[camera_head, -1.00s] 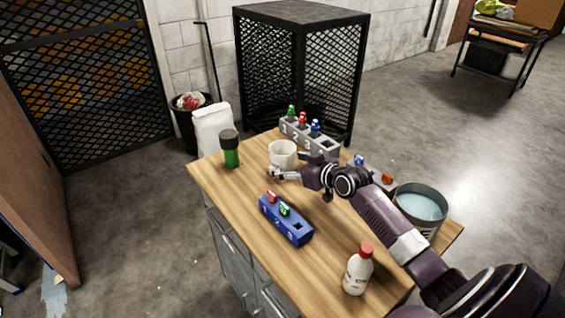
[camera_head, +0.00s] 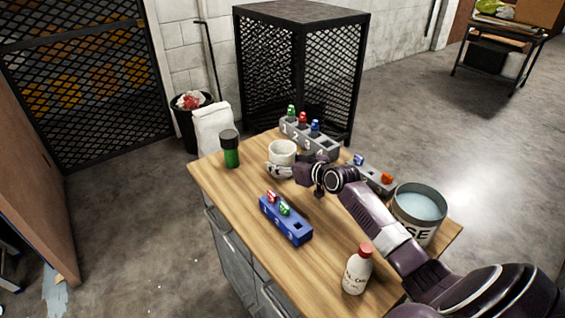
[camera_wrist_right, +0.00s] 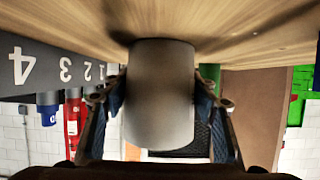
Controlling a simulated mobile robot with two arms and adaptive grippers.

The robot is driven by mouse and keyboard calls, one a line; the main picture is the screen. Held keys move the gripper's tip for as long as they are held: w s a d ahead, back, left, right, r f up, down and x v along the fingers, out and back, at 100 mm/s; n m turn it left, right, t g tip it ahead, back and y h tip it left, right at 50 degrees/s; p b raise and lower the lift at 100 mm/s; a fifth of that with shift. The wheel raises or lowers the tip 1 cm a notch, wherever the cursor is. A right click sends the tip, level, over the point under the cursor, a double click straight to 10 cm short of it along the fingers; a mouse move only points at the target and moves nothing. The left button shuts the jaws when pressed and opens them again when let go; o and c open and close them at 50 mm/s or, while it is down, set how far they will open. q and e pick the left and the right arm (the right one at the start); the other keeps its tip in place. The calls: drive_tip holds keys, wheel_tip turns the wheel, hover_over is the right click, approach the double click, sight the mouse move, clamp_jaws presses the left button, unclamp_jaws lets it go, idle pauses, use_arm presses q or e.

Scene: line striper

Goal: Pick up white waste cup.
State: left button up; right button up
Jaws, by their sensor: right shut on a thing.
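The white waste cup (camera_head: 283,152) stands upright on the wooden table (camera_head: 232,190), toward its far side. My right gripper (camera_head: 278,170) reaches it from the near right, low against its side. In the right wrist view, the cup (camera_wrist_right: 161,95) sits between the two fingers of my right gripper (camera_wrist_right: 160,110), one on each side, and they are shut on it. That view is upside down, with the tabletop at the top, and the cup's base meets the wood. My left gripper is not in view.
A green bottle with a black cap (camera_head: 230,150) stands left of the cup. A grey numbered rack (camera_head: 310,140) is behind it. A blue block holder (camera_head: 286,222), a white red-capped bottle (camera_head: 357,272) and a metal bucket (camera_head: 419,210) are nearer. Bare wood lies left of the blue holder.

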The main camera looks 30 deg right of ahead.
drive_tip(key=shift+c, duration=1)
drive_tip(key=shift+r, duration=0.1)
